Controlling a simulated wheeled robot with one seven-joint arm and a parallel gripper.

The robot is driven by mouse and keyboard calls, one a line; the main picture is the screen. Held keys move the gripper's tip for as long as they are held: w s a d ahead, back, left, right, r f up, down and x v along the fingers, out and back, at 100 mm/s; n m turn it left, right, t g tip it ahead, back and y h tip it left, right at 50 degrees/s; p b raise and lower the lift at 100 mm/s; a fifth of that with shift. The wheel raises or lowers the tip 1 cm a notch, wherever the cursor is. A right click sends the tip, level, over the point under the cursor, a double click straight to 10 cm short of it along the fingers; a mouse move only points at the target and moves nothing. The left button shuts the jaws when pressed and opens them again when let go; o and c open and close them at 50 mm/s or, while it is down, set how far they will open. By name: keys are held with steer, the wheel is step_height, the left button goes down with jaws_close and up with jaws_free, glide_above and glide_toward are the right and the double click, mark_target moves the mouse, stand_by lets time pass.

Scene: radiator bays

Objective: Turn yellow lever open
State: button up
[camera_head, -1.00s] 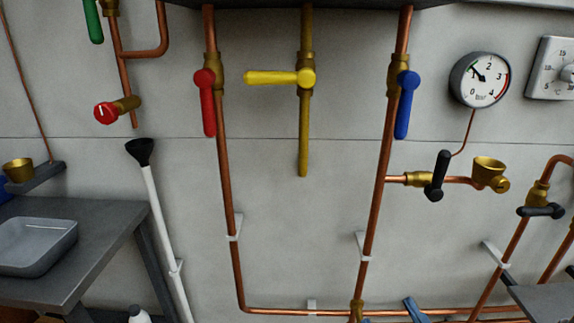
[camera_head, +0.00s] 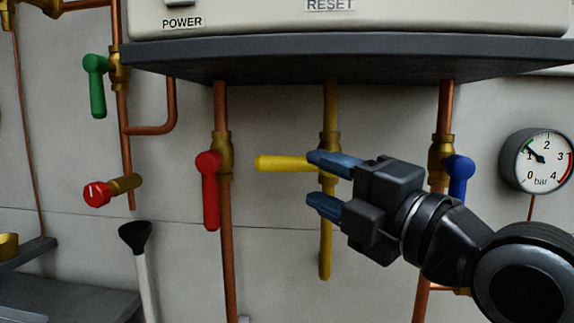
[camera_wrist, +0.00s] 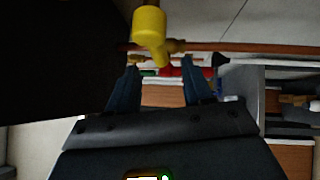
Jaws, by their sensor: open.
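The yellow lever (camera_head: 284,163) lies horizontal in the head view, its handle pointing left, across the vertical yellow pipe (camera_head: 326,248) under the boiler. My gripper (camera_head: 316,182) comes in from the right, with its blue jaws apart. In the head view the upper jaw overlaps the lever's hub end and hides the pivot; I cannot tell whether they touch. In the wrist view the yellow lever (camera_wrist: 150,38) shows at the top, above and beyond the gap between the jaws (camera_wrist: 163,85). Nothing is held between them.
A red lever (camera_head: 210,190) hangs down at left and a blue lever (camera_head: 460,178) hangs behind my gripper at right. A green lever (camera_head: 96,85) and red knob (camera_head: 97,194) are farther left. The boiler's dark underside (camera_head: 345,60) is above. A pressure gauge (camera_head: 540,160) is at right.

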mark_target(296, 168)
steer(key=p+x, duration=0.2)
steer(key=x, duration=0.6)
steer(key=shift+s, duration=0.1)
steer(key=shift+c, duration=0.2)
jaws_close()
stand_by(0.3)
